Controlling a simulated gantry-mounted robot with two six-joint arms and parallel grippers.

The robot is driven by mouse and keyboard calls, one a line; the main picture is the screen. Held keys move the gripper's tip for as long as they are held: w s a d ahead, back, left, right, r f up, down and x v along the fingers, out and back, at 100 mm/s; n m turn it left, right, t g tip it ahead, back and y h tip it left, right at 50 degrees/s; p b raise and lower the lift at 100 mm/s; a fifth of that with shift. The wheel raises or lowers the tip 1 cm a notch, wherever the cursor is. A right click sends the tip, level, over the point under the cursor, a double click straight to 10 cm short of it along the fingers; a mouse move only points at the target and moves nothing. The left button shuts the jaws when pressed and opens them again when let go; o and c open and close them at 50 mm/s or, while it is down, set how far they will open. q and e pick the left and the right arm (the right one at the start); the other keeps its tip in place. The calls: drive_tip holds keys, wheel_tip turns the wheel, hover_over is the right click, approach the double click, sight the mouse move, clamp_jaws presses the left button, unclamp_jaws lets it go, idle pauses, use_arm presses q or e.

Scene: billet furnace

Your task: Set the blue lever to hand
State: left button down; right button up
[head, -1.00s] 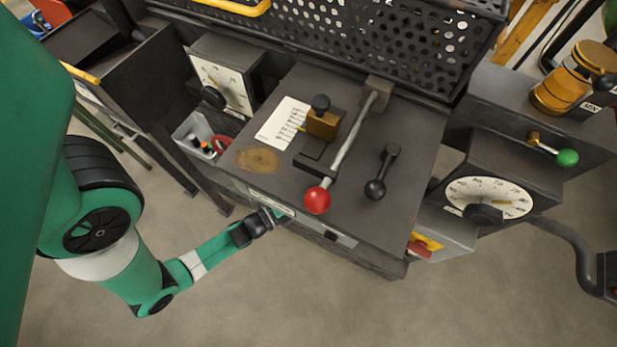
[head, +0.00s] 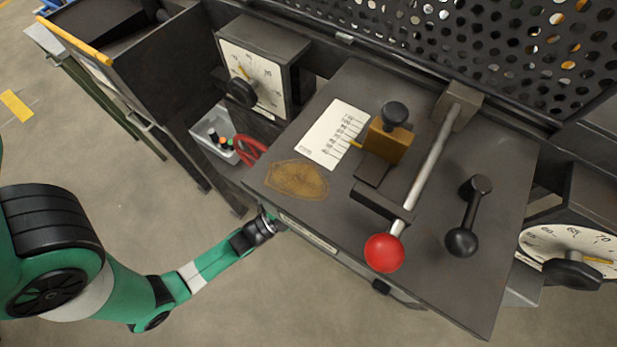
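No blue lever shows in the head view. A red-ball lever (head: 384,252) with a long steel rod and a short black-ball lever (head: 462,241) stand on the dark bench top (head: 330,225). My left arm comes in from the left, and my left gripper (head: 273,223) is at the bench's front left edge, below the brown stain. Its fingers are too small and partly hidden to tell whether they are open. My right gripper is out of view.
A brass block with a black knob (head: 388,144) sits beside a white scale card (head: 335,134). Dials stand at the left (head: 252,78) and right (head: 570,250). A grey bin (head: 207,128) hangs left of the bench. A perforated guard (head: 480,50) closes the back. The floor in front is clear.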

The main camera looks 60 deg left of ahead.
use_arm(q)
drive_tip(key=shift+s+a+f, duration=0.2)
drive_tip(key=shift+a, duration=0.15)
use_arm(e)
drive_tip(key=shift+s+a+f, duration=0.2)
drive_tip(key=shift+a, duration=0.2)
use_arm(q)
drive_tip(key=s+d+p, duration=0.2)
drive_tip(key=s+d, duration=0.2)
drive_tip(key=s, duration=0.4)
drive_tip(key=shift+s+f, duration=0.3)
drive_tip(key=shift+f, duration=0.1)
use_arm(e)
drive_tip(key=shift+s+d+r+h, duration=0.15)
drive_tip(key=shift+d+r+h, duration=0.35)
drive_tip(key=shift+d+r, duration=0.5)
use_arm(q)
drive_tip(key=shift+d, duration=0.1)
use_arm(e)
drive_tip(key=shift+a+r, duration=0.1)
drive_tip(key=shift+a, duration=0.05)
